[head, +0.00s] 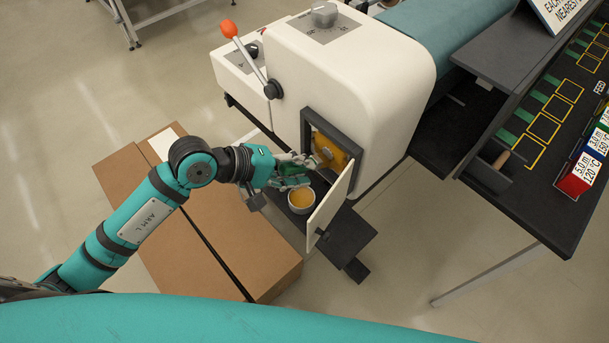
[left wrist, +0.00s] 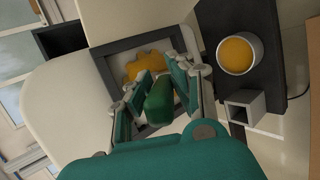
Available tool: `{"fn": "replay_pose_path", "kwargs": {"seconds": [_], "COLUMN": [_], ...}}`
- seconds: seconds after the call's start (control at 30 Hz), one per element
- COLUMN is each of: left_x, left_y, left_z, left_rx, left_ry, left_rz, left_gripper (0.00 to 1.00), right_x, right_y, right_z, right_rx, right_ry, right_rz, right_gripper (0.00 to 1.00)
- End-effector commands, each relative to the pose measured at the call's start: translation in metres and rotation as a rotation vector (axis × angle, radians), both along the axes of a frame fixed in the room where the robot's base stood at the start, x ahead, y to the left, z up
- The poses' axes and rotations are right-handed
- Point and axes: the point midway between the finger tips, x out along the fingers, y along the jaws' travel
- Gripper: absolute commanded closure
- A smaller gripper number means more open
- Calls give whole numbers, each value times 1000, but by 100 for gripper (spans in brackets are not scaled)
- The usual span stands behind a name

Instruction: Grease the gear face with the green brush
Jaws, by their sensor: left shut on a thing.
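My left gripper (head: 296,167) is shut on the green brush (left wrist: 158,100), just outside the square opening in the white machine. The brush's green handle lies between the fingers in the left wrist view; its bristles are hidden. The yellow-orange gear (head: 328,151) sits inside the opening. It also shows in the left wrist view (left wrist: 147,67), just beyond the fingers. I cannot tell whether the brush touches it. A white cup of orange-yellow grease (head: 301,198) stands on the dark shelf below the opening. My right gripper is not in view.
The opening's white door (head: 332,205) stands open to the right of the cup. A square grey holder (left wrist: 243,108) is beside the cup on the shelf. Cardboard boxes (head: 245,245) lie under my left arm. A dark table (head: 530,190) with coloured boxes is at right.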

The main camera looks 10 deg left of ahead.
Motion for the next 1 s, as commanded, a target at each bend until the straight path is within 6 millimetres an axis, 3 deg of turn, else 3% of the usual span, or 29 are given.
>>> {"fn": "replay_pose_path", "kwargs": {"seconds": [0.5,1.0], "left_x": [24,18], "left_y": [32,40], "left_z": [-1,-2], "left_rx": [2,2], "left_ry": [-5,-2], "left_rz": [3,3], "left_gripper": [100,100], "right_x": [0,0], "right_y": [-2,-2], "right_z": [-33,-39], "right_rx": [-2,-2], "right_ry": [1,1], "right_rz": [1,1], "right_gripper": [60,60]}}
